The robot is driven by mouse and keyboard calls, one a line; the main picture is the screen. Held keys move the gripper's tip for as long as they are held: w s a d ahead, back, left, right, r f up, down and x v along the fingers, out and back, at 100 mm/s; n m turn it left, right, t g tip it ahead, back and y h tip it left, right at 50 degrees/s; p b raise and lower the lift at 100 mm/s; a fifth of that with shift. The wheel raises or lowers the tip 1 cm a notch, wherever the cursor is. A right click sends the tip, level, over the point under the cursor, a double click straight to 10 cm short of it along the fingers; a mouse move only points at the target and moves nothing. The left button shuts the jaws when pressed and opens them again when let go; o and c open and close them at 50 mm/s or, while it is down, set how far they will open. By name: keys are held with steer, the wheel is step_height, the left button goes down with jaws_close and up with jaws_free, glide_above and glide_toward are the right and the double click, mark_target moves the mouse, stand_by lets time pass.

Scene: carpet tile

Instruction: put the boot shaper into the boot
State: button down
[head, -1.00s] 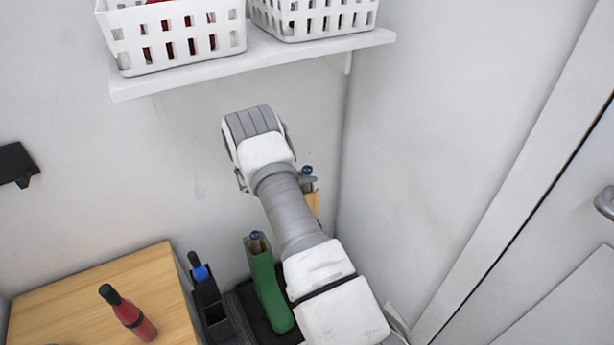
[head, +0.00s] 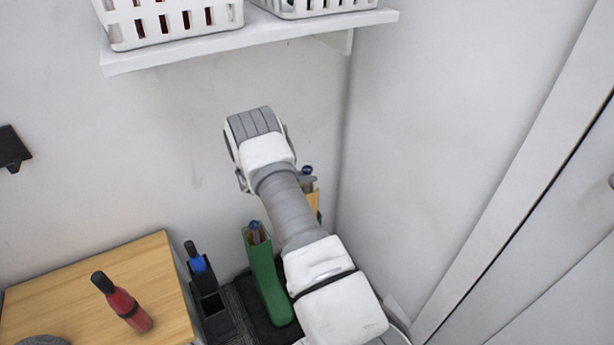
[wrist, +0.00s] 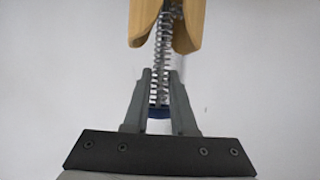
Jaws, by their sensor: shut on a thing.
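My gripper (head: 308,178) is shut on the boot shaper (head: 313,198), partly hidden behind my arm in the head view. In the wrist view, the fingers (wrist: 160,100) close around the blue-knobbed end of its metal spring (wrist: 162,55). Two pale wooden halves (wrist: 182,25) extend from the spring, away from the gripper, and are cut off by the frame's top.
A dark tray (head: 240,300) lies under the green boot. Left of it are a black holder (head: 210,305) with a blue-topped item and a wooden bench (head: 90,290) with a red bottle (head: 124,305). A white shelf (head: 270,38) with baskets is above. Walls stand behind and right.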

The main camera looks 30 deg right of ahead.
step_height(320, 180, down, 14)
steer(key=b, duration=0.6)
steer(key=shift+f, duration=0.15)
stand_by(1.6)
stand_by(0.4)
steer(key=c, duration=0.7)
jaws_free()
steer(key=shift+o, duration=0.2)
steer(key=shift+f, duration=0.1)
steer(key=p+v, duration=0.5)
steer(key=v, duration=1.2)
steer(key=shift+s+a, duration=0.15)
steer(key=shift+s, duration=0.05)
